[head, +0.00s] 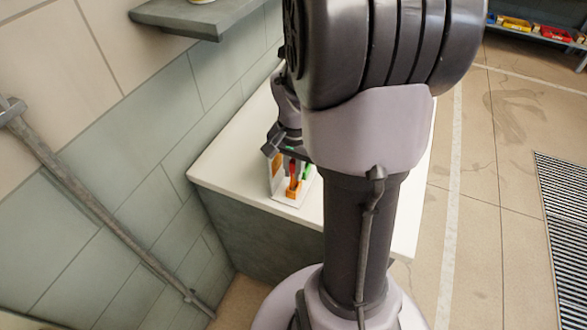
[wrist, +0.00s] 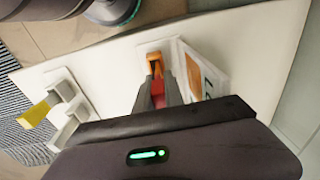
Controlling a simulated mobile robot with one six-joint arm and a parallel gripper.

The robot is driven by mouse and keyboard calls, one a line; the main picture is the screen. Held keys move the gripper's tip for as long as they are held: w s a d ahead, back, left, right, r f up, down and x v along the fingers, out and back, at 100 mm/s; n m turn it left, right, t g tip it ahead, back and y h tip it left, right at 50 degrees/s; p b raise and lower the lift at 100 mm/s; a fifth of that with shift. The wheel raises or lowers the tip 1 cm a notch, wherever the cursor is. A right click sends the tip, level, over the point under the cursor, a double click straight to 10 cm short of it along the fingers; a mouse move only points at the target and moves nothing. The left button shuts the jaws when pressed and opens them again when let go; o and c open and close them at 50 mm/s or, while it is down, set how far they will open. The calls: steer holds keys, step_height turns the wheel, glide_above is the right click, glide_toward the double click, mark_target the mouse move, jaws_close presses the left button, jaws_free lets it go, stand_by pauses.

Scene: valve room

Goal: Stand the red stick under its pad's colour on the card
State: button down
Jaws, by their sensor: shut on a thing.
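The red stick (wrist: 157,92) is between my gripper's fingers (wrist: 157,88) in the wrist view, and my gripper is shut on it. In the head view, the red stick (head: 292,170) points down from my gripper (head: 287,150). An orange block (wrist: 154,62) lies at the stick's far end; it also shows in the head view (head: 293,189). I cannot tell whether stick and block touch. The white card (wrist: 178,58) stands beside the block, with an orange patch (wrist: 193,75) and dark green marks. My fingers hide part of the stick.
The white counter top (head: 230,165) meets a tiled wall at the left. A grey shelf (head: 185,18) juts from the wall. My arm hides much of the counter.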

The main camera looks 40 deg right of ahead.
steer(key=shift+s+a+f+g, duration=0.2)
steer(key=shift+s+a+f, duration=0.15)
steer(key=shift+s+f, duration=0.25)
steer(key=shift+s+a+f+g, duration=0.2)
steer(key=shift+s+a+f, duration=0.15)
steer(key=shift+s+f, duration=0.2)
steer(key=shift+w+d+r+p, duration=0.1)
steer(key=shift+d+r+p, duration=0.05)
steer(key=shift+r+p, duration=0.35)
steer(key=shift+s+r+p, duration=0.25)
steer(key=shift+r+p, duration=0.1)
steer(key=shift+p, duration=0.05)
steer(key=shift+w+d+r, duration=0.25)
steer(key=shift+w+r, duration=0.1)
steer(key=shift+w, duration=0.15)
steer(key=shift+f, duration=0.1)
steer(key=shift+f+b, duration=0.8)
steer(key=shift+f, duration=0.2)
steer(key=shift+a+f+b, duration=0.1)
steer(key=shift+f+b, duration=0.25)
steer(key=shift+y, duration=0.3)
